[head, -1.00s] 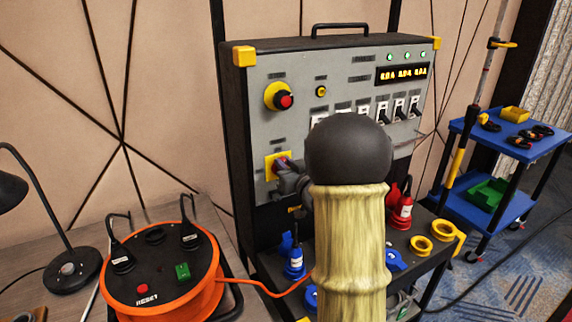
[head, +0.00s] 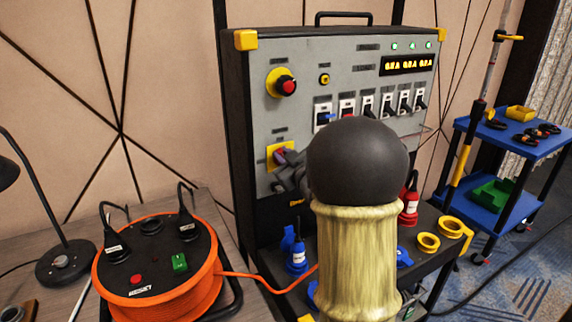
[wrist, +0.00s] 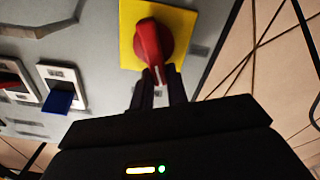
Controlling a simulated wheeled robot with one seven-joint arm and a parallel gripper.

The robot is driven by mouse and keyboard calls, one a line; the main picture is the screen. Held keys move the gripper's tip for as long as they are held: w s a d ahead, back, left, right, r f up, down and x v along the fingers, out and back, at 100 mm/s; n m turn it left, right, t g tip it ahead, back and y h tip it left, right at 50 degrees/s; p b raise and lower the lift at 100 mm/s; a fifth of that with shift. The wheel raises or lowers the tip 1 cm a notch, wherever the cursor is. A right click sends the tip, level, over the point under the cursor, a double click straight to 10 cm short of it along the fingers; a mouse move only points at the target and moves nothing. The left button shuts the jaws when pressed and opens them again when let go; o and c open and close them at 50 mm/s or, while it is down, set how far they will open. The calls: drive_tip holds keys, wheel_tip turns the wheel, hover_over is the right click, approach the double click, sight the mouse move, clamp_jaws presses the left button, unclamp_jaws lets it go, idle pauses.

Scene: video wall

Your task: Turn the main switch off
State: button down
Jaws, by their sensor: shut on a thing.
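The main switch is a red rotary handle (wrist: 150,42) on a yellow plate (wrist: 181,22), on the front of the grey panel. In the head view the yellow plate (head: 273,155) shows at the panel's lower left, with the handle mostly behind my gripper. My gripper (wrist: 158,80) is at the handle, its dark fingers shut on the handle's lower end. In the wrist view the handle looks slightly tilted. My gripper also shows in the head view (head: 283,160), and my arm hides the lower middle of the panel.
A red emergency button (head: 287,87) sits above the switch. Several breakers (head: 368,106) line the panel to the right, below a lit display (head: 408,65) and green lamps. An orange cable reel (head: 158,255) stands at left, and a blue cart (head: 510,140) at right.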

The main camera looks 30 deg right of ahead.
drive_tip(key=n+b, duration=0.2)
drive_tip(key=b, duration=0.1)
drive_tip(key=a+f+n+b, duration=0.1)
drive_tip(key=n+b, duration=0.2)
drive_tip(key=f+n+b, duration=0.1)
drive_tip(key=n+b, duration=0.1)
drive_tip(key=b, duration=0.1)
drive_tip(key=shift+a, duration=0.25)
drive_tip(key=n+b, duration=0.3)
drive_tip(key=f+n+b, duration=0.1)
drive_tip(key=shift+a+n+b, duration=0.25)
drive_tip(key=shift+n+b, duration=0.05)
drive_tip(key=shift+b, duration=0.1)
drive_tip(key=shift+n+b, duration=0.8)
drive_tip(key=shift+n, duration=0.1)
drive_tip(key=c, duration=1.4)
unclamp_jaws()
